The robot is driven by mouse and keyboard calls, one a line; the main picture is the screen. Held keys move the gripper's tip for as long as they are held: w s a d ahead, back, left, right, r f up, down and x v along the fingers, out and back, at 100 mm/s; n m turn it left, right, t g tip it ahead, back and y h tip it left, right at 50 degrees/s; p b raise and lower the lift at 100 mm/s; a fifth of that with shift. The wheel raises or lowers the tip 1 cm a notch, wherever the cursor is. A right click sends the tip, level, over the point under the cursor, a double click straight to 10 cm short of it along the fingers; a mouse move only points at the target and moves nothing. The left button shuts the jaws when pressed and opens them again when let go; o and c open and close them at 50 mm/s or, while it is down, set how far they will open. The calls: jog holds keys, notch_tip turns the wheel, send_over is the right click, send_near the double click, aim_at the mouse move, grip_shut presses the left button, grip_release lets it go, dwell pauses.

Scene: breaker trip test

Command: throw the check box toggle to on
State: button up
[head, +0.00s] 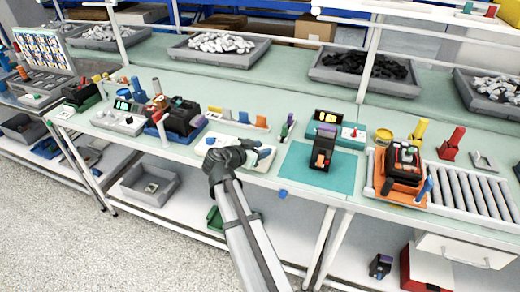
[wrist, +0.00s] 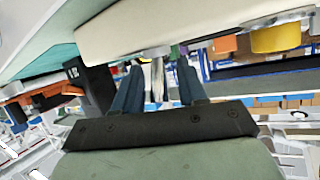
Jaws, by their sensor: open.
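My gripper (head: 262,155) is in the head view over the white board at the bench's front edge, left of the teal mat. Its blue-grey fingers are apart in the wrist view (wrist: 159,76), with a pale upright shape between them in line of sight; I cannot tell whether it is close. A box with a lit yellow display and a red knob (head: 349,133) stands behind the teal mat. A white box with a green display (head: 118,121) stands far left. The pictures do not show which is the check box, nor any toggle's position.
A black breaker-like device (head: 322,148) stands on the teal mat (head: 338,176), right of my gripper. The white board (head: 215,142) lies by my gripper. An orange fixture (head: 400,183) and rollers (head: 470,188) are further right. Grey bins line the back shelf.

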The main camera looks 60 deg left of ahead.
jog(key=shift+c, duration=0.2)
grip_shut()
jog(key=shift+w+g+h, duration=0.2)
jog(key=shift+g+h, duration=0.2)
jog(key=shift+g, duration=0.2)
jog(key=shift+o, duration=0.2)
grip_release()
jog(key=shift+a, duration=0.1)
